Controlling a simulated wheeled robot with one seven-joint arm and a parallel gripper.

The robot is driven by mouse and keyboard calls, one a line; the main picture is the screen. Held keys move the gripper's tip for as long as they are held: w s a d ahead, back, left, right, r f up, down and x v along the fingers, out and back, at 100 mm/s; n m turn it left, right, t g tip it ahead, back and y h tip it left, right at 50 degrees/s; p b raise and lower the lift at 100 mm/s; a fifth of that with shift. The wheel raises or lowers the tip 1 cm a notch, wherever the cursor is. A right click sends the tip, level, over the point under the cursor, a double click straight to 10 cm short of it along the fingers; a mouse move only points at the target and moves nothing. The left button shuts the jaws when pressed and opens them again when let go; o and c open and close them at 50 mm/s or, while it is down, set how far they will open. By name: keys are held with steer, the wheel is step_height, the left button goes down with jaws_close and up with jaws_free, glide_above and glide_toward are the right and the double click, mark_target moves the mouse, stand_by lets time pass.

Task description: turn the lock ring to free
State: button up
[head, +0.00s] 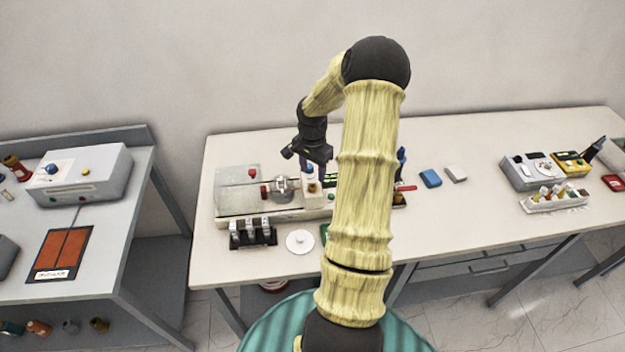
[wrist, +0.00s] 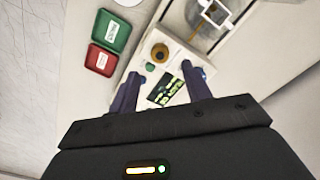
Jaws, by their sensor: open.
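My gripper (head: 308,167) is over the pale fixture on the long table, pointing down. In the wrist view its two dark fingers (wrist: 160,72) are spread apart with nothing held between them. A brass-coloured round part with a dark centre (wrist: 160,53), which looks like the lock ring, sits on the white block (wrist: 172,42) just beyond the fingertips, apart from them. A small green knob and a green-and-black label lie nearer, between the fingers. In the head view, the ring area is small and partly hidden by my arm; I cannot read the ring's turn position.
A fixture plate (head: 232,178) with a metal clamp and red knobs is left of my gripper. A black rack (head: 252,238) and white disc (head: 300,242) lie in front. Green (wrist: 113,30) and red (wrist: 103,60) trays sit beside the block.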

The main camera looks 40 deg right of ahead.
mark_target(312, 186)
steer(key=shift+f+p, duration=0.85)
steer(key=shift+f, duration=2.35)
steer(key=c, duration=1)
